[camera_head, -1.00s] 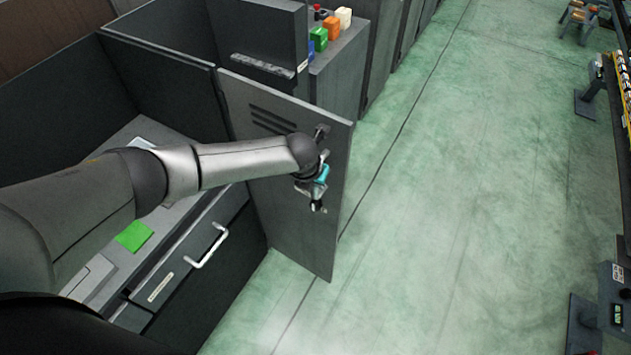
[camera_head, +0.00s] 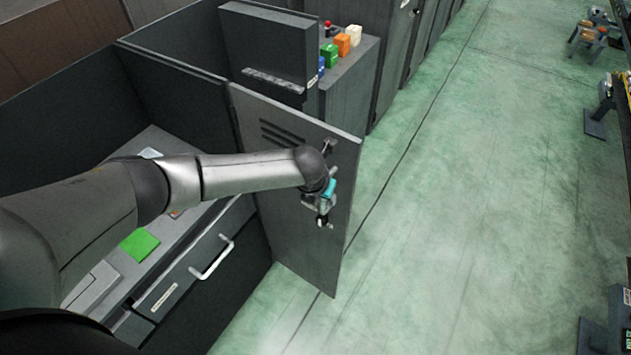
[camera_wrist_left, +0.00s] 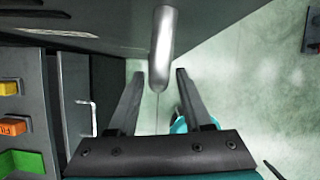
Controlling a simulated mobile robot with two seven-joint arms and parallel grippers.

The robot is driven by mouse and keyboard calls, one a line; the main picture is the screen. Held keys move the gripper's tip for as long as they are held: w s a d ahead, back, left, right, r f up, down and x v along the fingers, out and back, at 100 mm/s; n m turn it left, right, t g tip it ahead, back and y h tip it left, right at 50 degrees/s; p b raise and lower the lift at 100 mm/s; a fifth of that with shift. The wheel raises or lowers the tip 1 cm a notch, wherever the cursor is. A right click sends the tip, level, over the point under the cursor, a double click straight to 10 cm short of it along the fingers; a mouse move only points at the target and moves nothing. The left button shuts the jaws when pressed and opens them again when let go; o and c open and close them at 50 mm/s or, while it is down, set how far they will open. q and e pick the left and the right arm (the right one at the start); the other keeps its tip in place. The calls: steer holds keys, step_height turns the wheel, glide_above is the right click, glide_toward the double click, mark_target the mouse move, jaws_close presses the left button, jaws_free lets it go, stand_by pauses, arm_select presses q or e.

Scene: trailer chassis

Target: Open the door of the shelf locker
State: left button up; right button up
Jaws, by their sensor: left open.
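The locker door (camera_head: 295,240) is a dark grey panel with vent slots near its top. A silver rounded bar, seemingly the door handle (camera_wrist_left: 163,45), points down between the fingertips, with gaps on both sides. The fingers do not close on it. My right gripper is out of view.
Coloured boxes (camera_head: 343,43) stand on a cabinet behind the door. Green floor (camera_head: 470,200) right of the door is clear. Machinery (camera_head: 605,320) lines the right edge.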

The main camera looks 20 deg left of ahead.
arm_select(q)
steer(key=p+v, duration=0.1)
steer(key=v, duration=1.3)
steer(key=shift+a, duration=0.1)
